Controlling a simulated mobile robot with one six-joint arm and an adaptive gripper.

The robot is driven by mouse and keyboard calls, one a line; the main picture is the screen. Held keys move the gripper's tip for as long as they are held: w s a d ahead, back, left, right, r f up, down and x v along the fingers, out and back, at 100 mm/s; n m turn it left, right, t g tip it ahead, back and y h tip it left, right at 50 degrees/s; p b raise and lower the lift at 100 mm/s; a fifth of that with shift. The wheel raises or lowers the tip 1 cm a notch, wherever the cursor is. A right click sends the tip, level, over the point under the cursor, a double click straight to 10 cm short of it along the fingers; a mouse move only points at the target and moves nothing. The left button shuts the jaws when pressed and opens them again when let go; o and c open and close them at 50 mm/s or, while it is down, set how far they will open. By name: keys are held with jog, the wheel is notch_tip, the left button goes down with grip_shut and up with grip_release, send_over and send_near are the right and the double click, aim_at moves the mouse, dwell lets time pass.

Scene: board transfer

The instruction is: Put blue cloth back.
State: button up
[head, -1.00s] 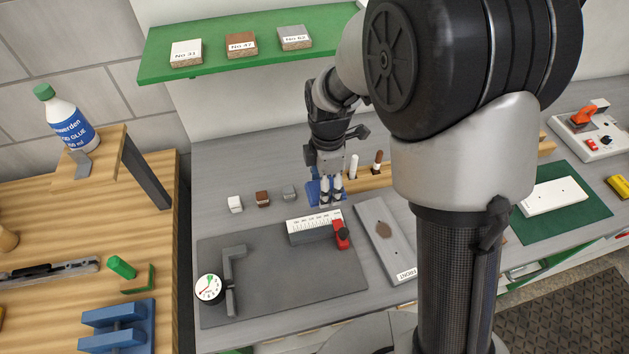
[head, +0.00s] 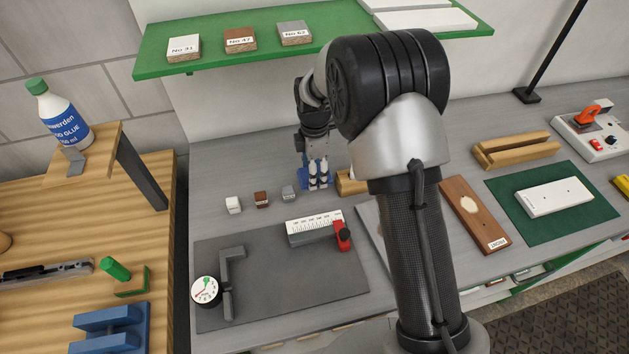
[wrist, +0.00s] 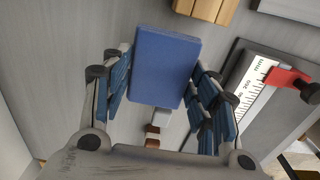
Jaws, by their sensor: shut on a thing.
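The blue cloth (wrist: 164,66) looks like a flat, folded rectangular pad and sits between the fingers in the wrist view. My gripper (wrist: 163,92) is shut on it, with fingers at its left and right sides. In the head view my gripper (head: 318,186) points down at the back of the grey bench, and the cloth (head: 333,187) shows blue around the fingertips, partly hidden by them. I cannot tell whether the cloth touches the bench.
Small white (head: 233,205), brown (head: 261,199) and grey (head: 288,193) blocks lie left of my gripper. A wooden rack (head: 350,183) stands close on the right, mostly behind my arm. A ruler stop (head: 312,226) on a dark mat (head: 290,283) lies in front. A green shelf (head: 335,48) hangs above.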

jog(key=shift+f+b, duration=0.45)
jog(key=shift+f, duration=1.6)
jog(key=shift+f, duration=0.1)
jog(key=shift+f, duration=0.15)
jog(key=o, duration=1)
jog(key=shift+r, duration=0.2)
